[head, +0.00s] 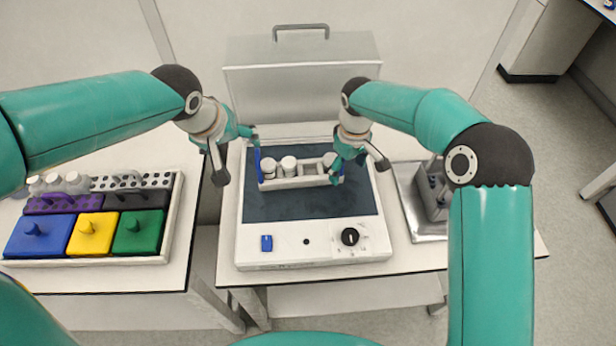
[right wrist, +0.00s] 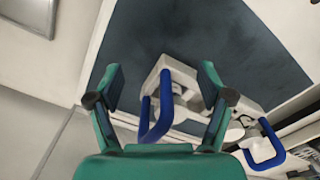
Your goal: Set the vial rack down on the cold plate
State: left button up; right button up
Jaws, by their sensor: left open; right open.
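The vial rack (head: 303,183) is a pale tray with blue handles at its ends and several white-capped vials. It appears to sit level on the dark surface of the cold plate (head: 300,206), towards the back middle. My left gripper (head: 250,135) is open above and behind the rack's left end, apart from its blue handle. My right gripper (head: 341,166) is open at the rack's right end. In the right wrist view its fingers (right wrist: 160,88) stand apart on either side of a blue handle (right wrist: 156,122), with gaps showing. The right finger partly hides the rack.
A raised lid (head: 300,85) stands behind the plate. The front panel carries a black knob (head: 350,237) and a blue switch (head: 266,243). A metal tray (head: 408,185) is at the right. A tray of coloured blocks (head: 160,258) is on the left bench. The plate's front is clear.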

notch_tip(320, 180, up, 12)
dwell(0.7)
jog(key=shift+f, duration=0.1)
dwell(0.3)
